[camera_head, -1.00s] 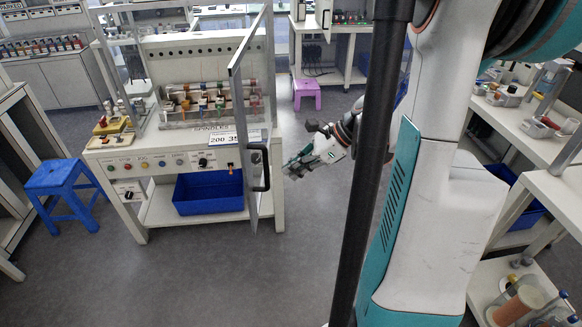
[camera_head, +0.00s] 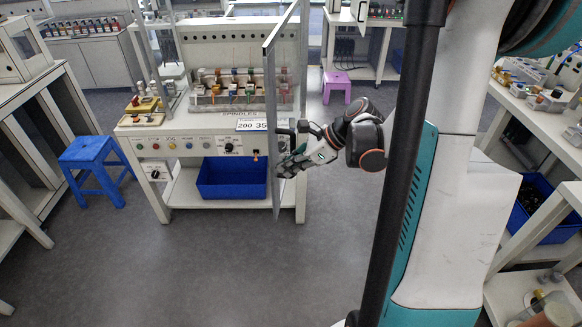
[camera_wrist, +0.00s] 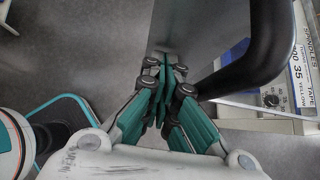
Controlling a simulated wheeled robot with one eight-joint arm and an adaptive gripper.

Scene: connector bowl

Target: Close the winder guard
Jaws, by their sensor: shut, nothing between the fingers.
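The winder guard (camera_head: 270,105) is a tall grey-framed clear door, hinged at the right side of the winder machine (camera_head: 200,147). It stands swung out toward me, seen nearly edge-on. Its black handle (camera_wrist: 267,45) shows large in the wrist view. My gripper (camera_head: 285,168) is at the guard's lower right side, by the handle. In the wrist view my gripper (camera_wrist: 163,80) has its teal fingers together, with nothing between them. The fingertips are very close to the guard's panel, below the handle; I cannot tell whether they touch.
Spindles (camera_head: 235,90) stand in the machine behind the guard. A blue bin (camera_head: 232,178) sits on its lower shelf. A blue stool (camera_head: 92,165) is at the left and a purple stool (camera_head: 337,85) behind. The floor in front is clear.

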